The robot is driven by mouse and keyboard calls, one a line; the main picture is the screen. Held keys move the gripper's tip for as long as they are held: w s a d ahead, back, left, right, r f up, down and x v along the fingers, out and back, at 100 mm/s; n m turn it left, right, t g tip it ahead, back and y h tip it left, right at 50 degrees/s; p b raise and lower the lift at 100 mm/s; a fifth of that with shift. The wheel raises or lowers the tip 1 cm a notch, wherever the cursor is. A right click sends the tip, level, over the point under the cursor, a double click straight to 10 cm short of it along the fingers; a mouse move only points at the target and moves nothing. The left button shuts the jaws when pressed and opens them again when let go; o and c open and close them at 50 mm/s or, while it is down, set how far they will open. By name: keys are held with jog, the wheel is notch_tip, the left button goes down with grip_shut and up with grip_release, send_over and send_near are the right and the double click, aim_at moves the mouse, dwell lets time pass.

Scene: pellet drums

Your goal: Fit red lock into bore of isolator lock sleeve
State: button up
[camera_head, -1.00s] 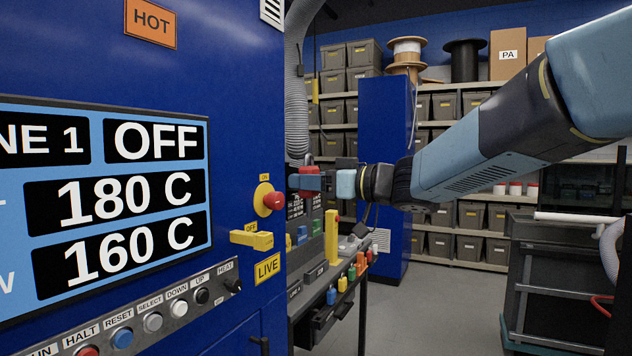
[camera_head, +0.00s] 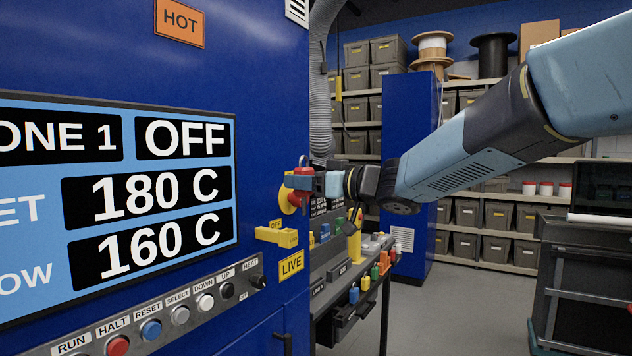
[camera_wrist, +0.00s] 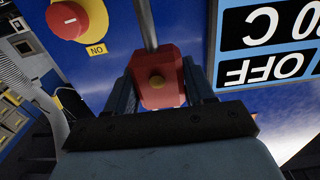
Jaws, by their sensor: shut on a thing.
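The red lock (camera_head: 298,182) is held in my gripper (camera_head: 305,184), in front of the blue cabinet. The wrist view shows the red lock (camera_wrist: 158,92) between the two dark fingers, with its grey shackle (camera_wrist: 147,22) pointing away from the palm. The yellow isolator lock sleeve (camera_head: 278,237) sticks out of the cabinet beside the OFF label, below and left of the lock and apart from it. I cannot make out its bore. The sleeve is not seen in the wrist view.
A red knob (camera_wrist: 67,20) on a yellow plate (camera_wrist: 94,22) is close to the held lock; the head view shows it partly hidden behind the lock. A workbench with coloured items (camera_head: 366,284) stands to the right.

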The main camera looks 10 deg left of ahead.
jog(key=shift+w+a+f, duration=0.25)
jog(key=shift+a+f, duration=0.25)
jog(key=shift+a, duration=0.2)
jog(key=shift+w+a+f, duration=0.3)
jog(key=shift+a+f, duration=0.15)
jog(key=shift+a, duration=0.2)
jog(key=shift+w+a+f, duration=0.25)
jog(key=shift+a+f, duration=0.25)
jog(key=shift+a, duration=0.2)
jog(key=shift+f, duration=0.15)
jog(key=shift+f, duration=0.35)
jog(key=shift+f, duration=0.35)
jog(key=shift+f, duration=0.7)
jog(key=shift+f, duration=0.35)
jog(key=shift+f, duration=0.35)
